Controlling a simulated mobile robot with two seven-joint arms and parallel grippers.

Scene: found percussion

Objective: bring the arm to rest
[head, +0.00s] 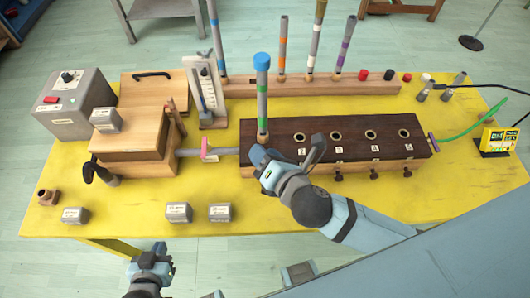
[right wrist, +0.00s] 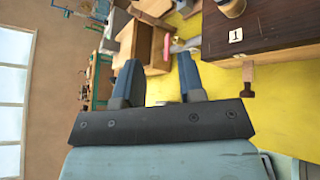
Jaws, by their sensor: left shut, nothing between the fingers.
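My right gripper (head: 288,155) is in front of the dark block with numbered holes (head: 375,128), near its left end. Its two blue fingers (right wrist: 160,78) are spread in the right wrist view, with nothing between them. A striped tube with a blue cap (head: 262,92) stands upright at the block's left end, just behind the gripper. Whether the gripper touches the block or tube cannot be told. My left gripper (head: 153,256) is shut and empty, below the front edge of the yellow table (head: 330,205) at the lower left.
Several small grey blocks (head: 178,212) lie along the table's front left. A wooden box (head: 135,140) and a grey switch box (head: 75,105) stand at left. Behind, a wooden rail (head: 330,86) holds upright striped tubes. The table's front middle is mostly clear.

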